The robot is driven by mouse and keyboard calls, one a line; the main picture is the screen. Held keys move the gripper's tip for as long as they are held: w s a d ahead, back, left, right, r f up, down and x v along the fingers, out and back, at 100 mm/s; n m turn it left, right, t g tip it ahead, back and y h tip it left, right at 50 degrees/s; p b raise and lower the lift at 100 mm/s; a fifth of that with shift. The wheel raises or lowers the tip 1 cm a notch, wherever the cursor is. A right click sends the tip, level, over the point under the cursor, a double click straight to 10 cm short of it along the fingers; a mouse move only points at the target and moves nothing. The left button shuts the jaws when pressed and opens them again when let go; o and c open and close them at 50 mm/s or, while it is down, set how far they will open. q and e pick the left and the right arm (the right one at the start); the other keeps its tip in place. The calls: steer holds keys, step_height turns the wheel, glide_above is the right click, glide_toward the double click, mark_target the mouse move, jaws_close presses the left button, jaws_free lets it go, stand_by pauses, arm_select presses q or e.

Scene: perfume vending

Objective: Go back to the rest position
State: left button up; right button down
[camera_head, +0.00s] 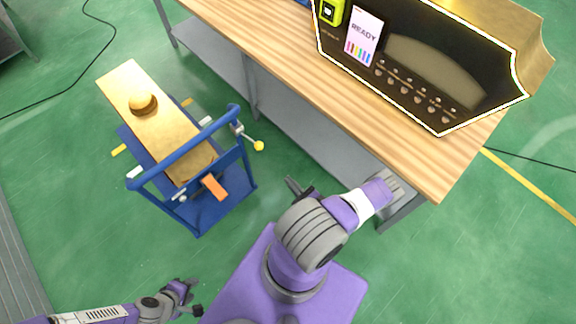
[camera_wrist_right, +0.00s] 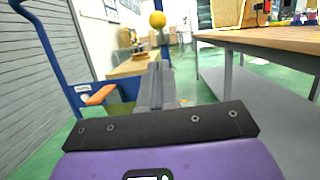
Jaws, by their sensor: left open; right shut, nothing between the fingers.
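My left gripper (camera_head: 194,297) is at the lower left of the head view, low over the green floor, open and empty. My right gripper (camera_head: 297,187) is partly hidden behind my own arm, between the blue cart and the wooden table, touching neither as far as I can see. In the right wrist view the right gripper's grey fingers (camera_wrist_right: 155,85) are shut together with nothing between them.
A wooden table (camera_head: 270,55) carries a black and gold machine (camera_head: 430,75) with a READY screen (camera_head: 363,37). A blue cart (camera_head: 228,200) holds a gold box (camera_head: 125,80) with a round knob. Its yellow-ended lever (camera_head: 258,146) points toward the table. Green floor lies open between them.

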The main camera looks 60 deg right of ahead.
stand_by(0.4)
steer(key=w+a+r+n+g+y, duration=0.1)
steer(key=w+a+n+g+y, duration=0.25)
steer(key=a+n+y, duration=0.45)
steer(key=w+a+n+g+y, duration=0.3)
steer(key=a+n+g+y, duration=0.1)
steer(key=a+y, duration=0.65)
steer(key=s+a+f+n+g+h+b, duration=0.2)
steer(key=s+a+n+g+h, duration=0.55)
steer(key=n+g, duration=0.95)
steer(key=w+a+r+n+t+h, duration=0.2)
steer(key=w+r+n+t, duration=0.1)
steer(key=w+n, duration=0.3)
steer(key=shift+a+r+n+t+b, duration=0.25)
steer(key=shift+a+n+t+b, duration=0.1)
steer(key=shift+t, duration=0.3)
